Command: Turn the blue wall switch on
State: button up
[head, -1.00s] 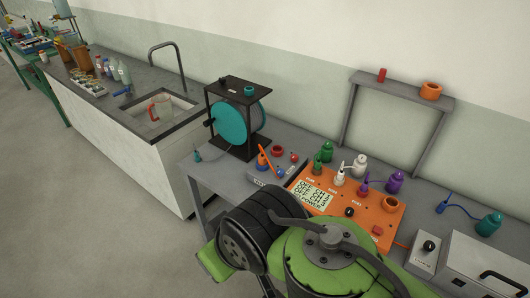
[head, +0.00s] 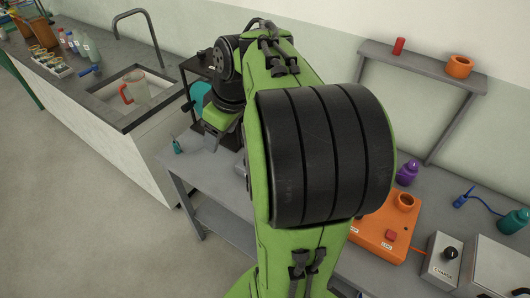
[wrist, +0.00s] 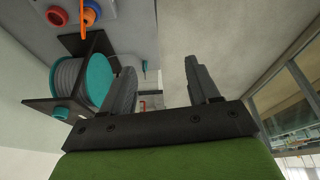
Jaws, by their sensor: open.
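I cannot make out a blue wall switch in either view. The pale wall (head: 330,22) shows bare where my arm does not cover it. In the wrist view my gripper (wrist: 162,72) is open, with two dark fingers apart and nothing between them. A reel with a teal rim (wrist: 100,80) in a black frame is to the left of and behind the fingers. In the head view my raised arm hides most of this reel (head: 200,97) and much of the bench.
A grey bench (head: 205,170) carries an orange panel (head: 375,242), a purple bottle (head: 407,173), a teal bottle (head: 514,221) and a grey knob box (head: 443,257). A grey shelf frame (head: 420,66) stands behind. A sink counter (head: 110,112) is at left; the floor before it is clear.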

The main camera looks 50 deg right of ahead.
jog(key=s+d+f+n+y+b, duration=0.1)
jog(key=s+d+f+b, duration=0.15)
jog(key=d+f, duration=0.65)
jog(key=s+d+f+n+b, duration=0.15)
jog(key=s+d+f, duration=0.35)
jog(key=d, duration=0.9)
jog(key=shift+m, duration=0.35)
jog(key=b+x, duration=0.1)
jog(key=x, duration=0.4)
jog(key=b+x, duration=0.1)
jog(key=x, duration=0.4)
jog(key=w+b+x, duration=0.1)
jog(key=x, duration=0.5)
jog(key=shift+w+a+r+b, duration=0.15)
jog(key=shift+a+b, duration=0.15)
jog(key=shift+b, duration=0.1)
jog(key=c, duration=1)
jog(key=shift+c, duration=0.2)
